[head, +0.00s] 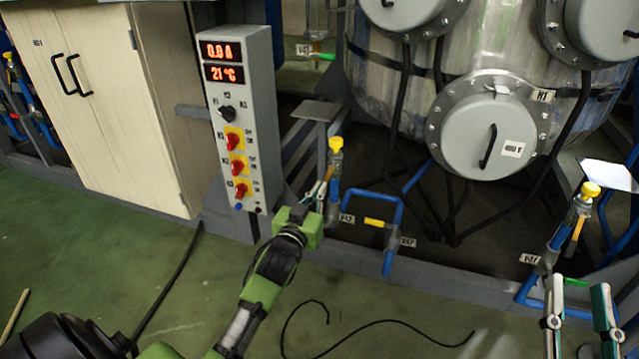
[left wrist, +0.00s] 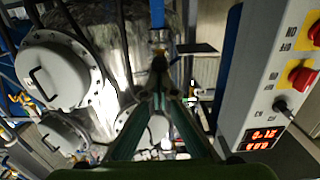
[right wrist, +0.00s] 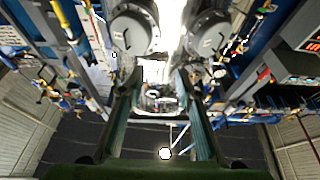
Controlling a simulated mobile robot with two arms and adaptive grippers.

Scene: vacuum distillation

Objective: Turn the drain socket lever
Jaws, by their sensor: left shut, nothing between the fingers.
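A blue drain pipe with a yellow-capped socket (head: 336,145) stands right of the control box. My left gripper (head: 327,180) is shut right beside this pipe, its fingers pointing up; whether they touch it I cannot tell. In the left wrist view the fingertips (left wrist: 158,68) meet close to a blue and brass fitting (left wrist: 158,38). Its lever is hidden or too small to make out. A yellow lever (head: 375,222) sits on the low blue pipe nearby. A second yellow-capped socket (head: 590,190) with a yellow-orange lever (head: 576,232) stands at the right. My right gripper (head: 580,312) is open and empty below it.
The grey control box (head: 238,120) with red knobs and displays stands close left of my left gripper. A beige cabinet (head: 120,110) is further left. A large metal tank (head: 400,100) stands behind the pipes. A black cable (head: 380,325) lies on the open green floor.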

